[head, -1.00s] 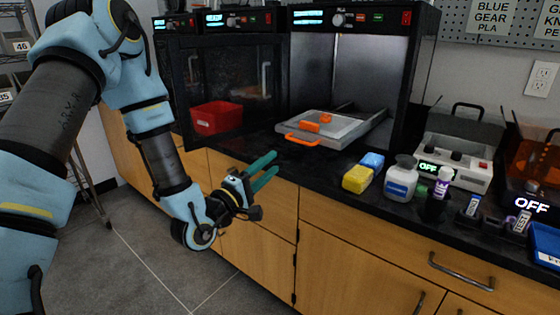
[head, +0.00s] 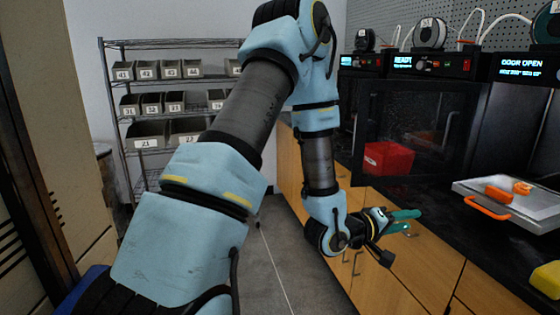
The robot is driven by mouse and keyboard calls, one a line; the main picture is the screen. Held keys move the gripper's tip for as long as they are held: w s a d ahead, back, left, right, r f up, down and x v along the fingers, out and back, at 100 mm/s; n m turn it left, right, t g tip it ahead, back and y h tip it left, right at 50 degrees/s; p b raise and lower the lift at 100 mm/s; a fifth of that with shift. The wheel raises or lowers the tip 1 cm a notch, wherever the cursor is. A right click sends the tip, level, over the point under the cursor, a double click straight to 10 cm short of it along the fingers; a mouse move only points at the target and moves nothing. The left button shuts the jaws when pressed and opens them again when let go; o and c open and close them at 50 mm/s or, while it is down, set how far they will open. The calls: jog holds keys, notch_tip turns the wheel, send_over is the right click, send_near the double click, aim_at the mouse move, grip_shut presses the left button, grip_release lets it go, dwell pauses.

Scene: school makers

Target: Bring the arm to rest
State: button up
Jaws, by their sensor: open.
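My gripper (head: 405,221) is at the lower right of the head view, with its green fingers apart and nothing between them. It hangs in front of the wooden cabinet fronts (head: 415,262), near the edge of the black counter (head: 420,205). My arm comes down from the top of the view to it, bent at the elbow. The fingers point right, toward the counter.
A grey tray (head: 535,203) with an orange handle and orange parts stands at the right. A yellow block (head: 546,278) is at the lower right. Shelving (head: 165,105) with numbered bins stands behind; floor (head: 275,265) is clear.

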jog(key=w+a+r+m+y+p, duration=0.1)
jog(key=w+a+y, duration=0.25)
jog(key=a, duration=0.45)
jog(key=w+a+r+y+p, duration=0.1)
jog(key=w+a+y+p, duration=0.1)
jog(key=a+y, duration=0.35)
jog(key=w+a+r+m+y+p, duration=0.1)
jog(key=w+a+y, duration=0.1)
jog(key=a, duration=0.8)
jog(key=s+a+r+g+y+p, duration=0.2)
jog(key=s+a+r, duration=0.4)
jog(key=s+a, duration=0.5)
jog(key=a+g+y, duration=0.1)
jog(key=a+g, duration=0.1)
jog(key=a, duration=0.1)
jog(key=shift+a+n+y, duration=0.2)
jog(key=shift+n+y, duration=0.1)
jog(key=shift+y, duration=0.1)
